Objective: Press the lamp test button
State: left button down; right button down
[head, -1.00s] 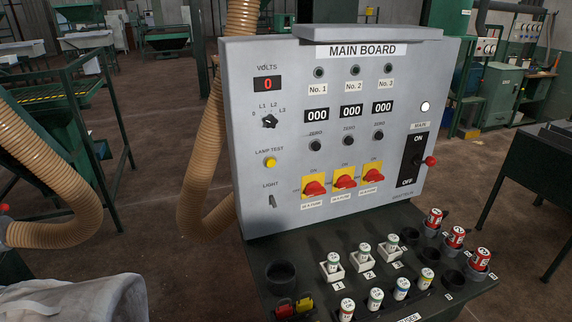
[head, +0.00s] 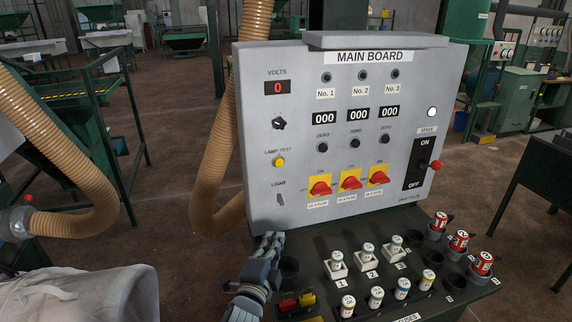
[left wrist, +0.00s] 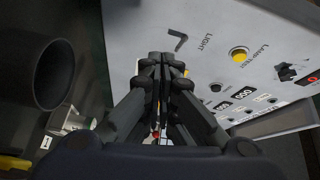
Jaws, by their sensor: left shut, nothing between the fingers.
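The yellow lamp test button (head: 278,162) sits on the left side of the grey main board (head: 300,215), under the label LAMP TEST. It also shows in the left wrist view (left wrist: 239,54), to the right of my fingers. My left gripper (head: 272,240) is in front of the board's lower left edge, below the LIGHT switch (head: 280,200) and the button. In the left wrist view my left gripper's fingers (left wrist: 162,62) are together with nothing between them. It is apart from the button. My right gripper is not in view.
A dark desk under the board carries a black cup (head: 288,268), several fuses (head: 348,306) and red-topped cans (head: 440,221). A tan hose (head: 208,180) hangs left of the board. Red rotary switches (head: 320,188) and a main lever (head: 436,165) stick out from the panel.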

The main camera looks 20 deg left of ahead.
aim_at(279, 163)
pick_arm(q)
jog(key=w+d+r+m+t+h, duration=0.1)
jog(key=d+r+m+t, duration=0.1)
jog(key=r+m, duration=0.2)
jog(key=w+d+r+m+t+h, duration=0.1)
jog(key=d+r+m+t+h, duration=0.1)
jog(key=r, duration=0.8)
jog(key=shift+w+d+m+t, duration=0.15)
jog(key=shift+d+m+t, duration=0.25)
jog(key=shift+d+m, duration=0.4)
jog(key=shift+a, duration=0.1)
jog(key=shift+w+a+b, duration=0.3)
jog(key=shift+w+a, duration=0.5)
jog(key=shift+w, duration=0.45)
jog(key=shift+w+a+b, duration=0.35)
jog(key=shift+w+a, duration=0.5)
jog(key=shift+w, duration=0.35)
jog(key=shift+w+a+b, duration=0.3)
jog(key=shift+w+a, duration=0.5)
jog(key=shift+w, duration=0.45)
jog(key=shift+w+a+b, duration=0.2)
jog(key=shift+w+b, duration=0.1)
jog(key=shift+w, duration=0.05)
